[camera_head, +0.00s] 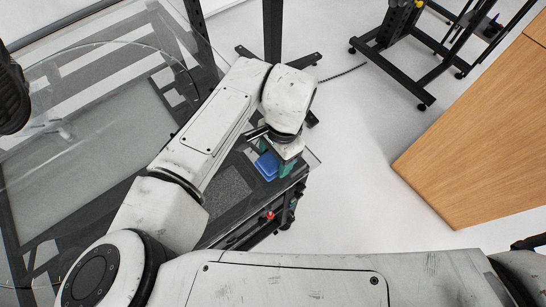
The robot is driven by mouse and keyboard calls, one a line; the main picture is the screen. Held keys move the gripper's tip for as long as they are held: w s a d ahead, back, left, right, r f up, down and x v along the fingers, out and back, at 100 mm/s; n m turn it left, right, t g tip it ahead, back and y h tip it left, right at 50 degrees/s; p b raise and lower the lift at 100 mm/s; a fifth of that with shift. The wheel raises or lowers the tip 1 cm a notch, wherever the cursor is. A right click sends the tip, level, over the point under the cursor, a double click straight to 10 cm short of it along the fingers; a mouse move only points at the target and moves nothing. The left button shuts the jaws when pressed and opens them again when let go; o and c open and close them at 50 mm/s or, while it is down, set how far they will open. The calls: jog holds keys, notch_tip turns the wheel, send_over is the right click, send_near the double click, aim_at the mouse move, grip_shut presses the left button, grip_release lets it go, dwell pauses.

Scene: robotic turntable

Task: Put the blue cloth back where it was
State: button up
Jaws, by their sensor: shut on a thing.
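The blue cloth (266,166) shows as a small folded blue patch near the right corner of the dark table. My gripper (280,165) is at the end of my white arm, over this corner, with greenish fingers beside the cloth. It is shut on the blue cloth. The wrist hides part of the gripper and the grip itself. I cannot tell whether the cloth touches the table top or is held just above it.
The dark-framed table (228,188) has a textured grey patch left of the cloth. A clear round disc (100,110) covers its left part. A red button (269,215) sits on the near edge. A wooden panel (480,140) stands right, a black wheeled stand (410,50) behind. Pale floor lies between.

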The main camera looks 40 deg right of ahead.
aim_at(273, 162)
jog(key=shift+w+d+f, duration=0.15)
jog(key=shift+w+f, duration=0.25)
jog(key=shift+f, duration=0.15)
jog(key=shift+w+f+p, duration=0.15)
jog(key=shift+f+p, duration=0.35)
jog(key=shift+f, duration=1.3)
jog(key=shift+f, duration=0.1)
jog(key=o, duration=1)
jog(key=r, duration=0.4)
jog(key=d+r+b, duration=0.1)
jog(key=r, duration=0.3)
jog(key=d+r, duration=0.1)
jog(key=r, duration=0.3)
jog(key=shift+r+b, duration=0.1)
jog(key=shift+b, duration=0.2)
